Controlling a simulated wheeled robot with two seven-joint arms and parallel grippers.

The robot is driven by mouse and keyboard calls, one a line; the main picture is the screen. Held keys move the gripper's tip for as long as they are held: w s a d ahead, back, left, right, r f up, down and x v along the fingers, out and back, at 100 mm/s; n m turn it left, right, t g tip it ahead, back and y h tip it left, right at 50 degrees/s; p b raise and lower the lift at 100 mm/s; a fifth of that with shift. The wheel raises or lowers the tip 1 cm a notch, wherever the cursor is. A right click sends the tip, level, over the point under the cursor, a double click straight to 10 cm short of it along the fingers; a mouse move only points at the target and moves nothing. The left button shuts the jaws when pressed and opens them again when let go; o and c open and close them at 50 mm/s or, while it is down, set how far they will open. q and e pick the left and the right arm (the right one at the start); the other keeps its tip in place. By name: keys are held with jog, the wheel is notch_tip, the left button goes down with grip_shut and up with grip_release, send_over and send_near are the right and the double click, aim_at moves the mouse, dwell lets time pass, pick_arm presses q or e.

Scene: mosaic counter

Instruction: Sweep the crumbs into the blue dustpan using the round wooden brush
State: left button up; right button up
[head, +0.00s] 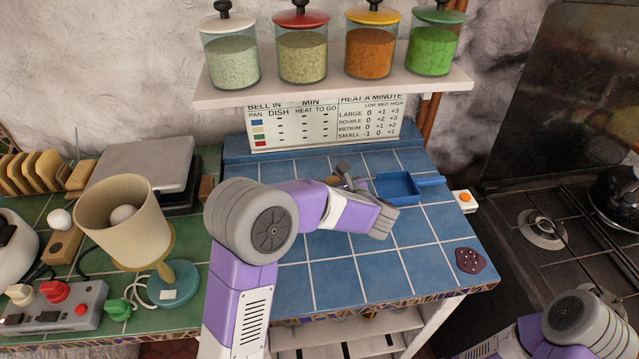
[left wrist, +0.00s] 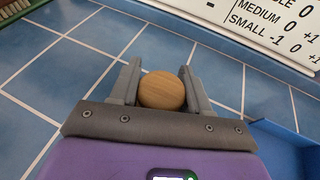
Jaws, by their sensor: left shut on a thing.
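The round wooden brush (left wrist: 162,90) is between the two fingers of my left gripper (left wrist: 160,85), which is shut on it; only its round top shows. In the head view my left gripper (head: 345,177) is over the blue tiled counter, just left of the blue dustpan (head: 399,188). The dustpan's handle points right, and part of the pan (left wrist: 283,143) shows at the lower right of the left wrist view. A dark purple patch with pale specks (head: 470,260) lies near the counter's front right corner; I cannot tell whether the specks are crumbs. My right gripper is out of view.
A chart board (head: 320,122) stands along the counter's back, below a shelf (head: 335,88) with jars. A small box with an orange button (head: 465,198) is at the right edge, beside the stove (head: 570,225). The blue tiles (head: 420,262) in front are mostly clear.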

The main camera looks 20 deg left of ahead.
pick_arm(q)
jog(key=w+d, duration=0.1)
jog(key=d, duration=0.1)
jog(key=w+d, duration=0.2)
jog(key=d, duration=0.1)
jog(key=shift+w+d+f, duration=0.1)
jog(key=shift+d+f, duration=0.15)
jog(key=shift+d, duration=0.05)
jog(key=shift+w+r, duration=0.15)
jog(key=shift+r, duration=0.6)
notch_tip(320, 180, up, 6)
jog(key=p, duration=0.2)
jog(key=shift+a, duration=0.1)
dwell(0.4)
